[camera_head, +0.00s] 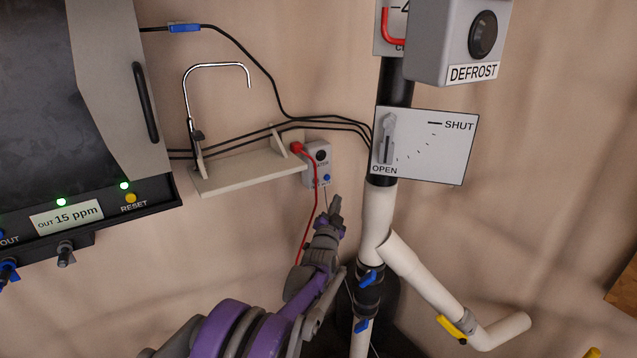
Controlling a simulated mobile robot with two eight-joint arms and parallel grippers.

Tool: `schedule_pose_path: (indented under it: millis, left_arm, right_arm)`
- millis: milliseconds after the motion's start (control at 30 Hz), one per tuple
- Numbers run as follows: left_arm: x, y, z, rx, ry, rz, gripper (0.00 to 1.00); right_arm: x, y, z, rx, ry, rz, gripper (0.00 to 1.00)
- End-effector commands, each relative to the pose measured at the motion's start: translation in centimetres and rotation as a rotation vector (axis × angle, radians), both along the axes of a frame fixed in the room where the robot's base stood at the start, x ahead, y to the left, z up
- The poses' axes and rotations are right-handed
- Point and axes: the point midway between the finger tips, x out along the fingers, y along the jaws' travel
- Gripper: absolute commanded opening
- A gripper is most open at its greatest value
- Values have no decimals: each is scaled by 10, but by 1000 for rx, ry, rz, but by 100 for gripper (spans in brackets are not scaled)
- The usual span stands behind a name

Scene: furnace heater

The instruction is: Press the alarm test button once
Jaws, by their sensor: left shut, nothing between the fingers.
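A small pale box (311,180) hangs on the wall in the middle of the view. It carries a round black part (321,155) and a small blue button-like part (327,178). Its lettering is too small to read, so I cannot tell which part is the alarm test button. My left gripper (336,202) is shut and empty, just below and slightly right of the box, apparently apart from it. My right gripper is not in view.
A red plug and cable (316,205) hang at the box's left. A shelf (245,172) juts out left of it. A white pipe (376,215) and an OPEN/SHUT panel (430,150) stand close on the right. A DEFROST box (440,45) is above. A dark cabinet (75,100) stands left.

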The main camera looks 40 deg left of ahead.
Motion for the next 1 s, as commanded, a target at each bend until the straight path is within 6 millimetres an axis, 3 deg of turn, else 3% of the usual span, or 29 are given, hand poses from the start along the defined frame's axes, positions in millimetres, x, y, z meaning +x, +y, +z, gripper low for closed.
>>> schedule_pose_path:
  millis: [600, 1000]
  left_arm:
    - [20, 71, 2, 0, 0, 1, 0]
    - [24, 83, 0, 0, 1, 1, 0]
  right_arm:
    - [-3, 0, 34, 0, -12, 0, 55]
    - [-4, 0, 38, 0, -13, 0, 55]
